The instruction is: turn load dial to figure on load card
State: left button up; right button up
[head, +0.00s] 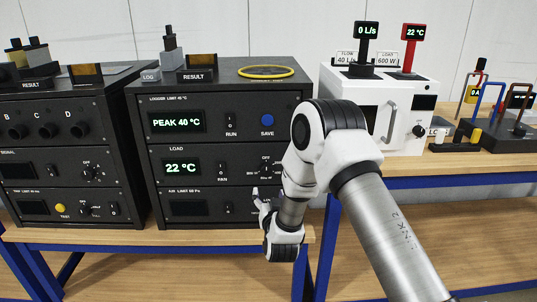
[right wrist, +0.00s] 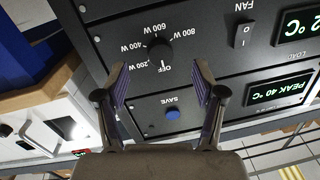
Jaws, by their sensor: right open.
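The load dial (head: 266,168) is a black knob on the LOAD row of the dark rack, close to my right arm. The load card (head: 388,59) reads 600 W and stands on the white box at right. My right gripper (head: 261,199) is open in front of the rack, below the dial. In the right wrist view the fingers (right wrist: 162,80) are spread and empty, with the dial beyond their tips. My left gripper is out of view.
The LOAD display (head: 181,167) reads 22 °C, with a FAN switch (head: 222,167) beside it. The blue SAVE button (head: 267,119) is above the dial. The white box (head: 345,85) stands right of the rack. A second dark rack (head: 80,125) stands left.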

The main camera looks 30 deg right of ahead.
aim_at(267, 172)
jog(key=shift+m+h, duration=0.3)
jog(key=w+d, duration=0.1)
jog(key=w, duration=0.1)
jog(key=w+d+r, duration=0.1)
jog(key=w+d, duration=0.1)
jog(key=w, duration=0.1)
jog(key=w+d+r, duration=0.1)
jog(key=w, duration=0.2)
jog(key=shift+d, duration=0.25)
jog(key=shift+s, duration=0.1)
jog(key=c, duration=1.1)
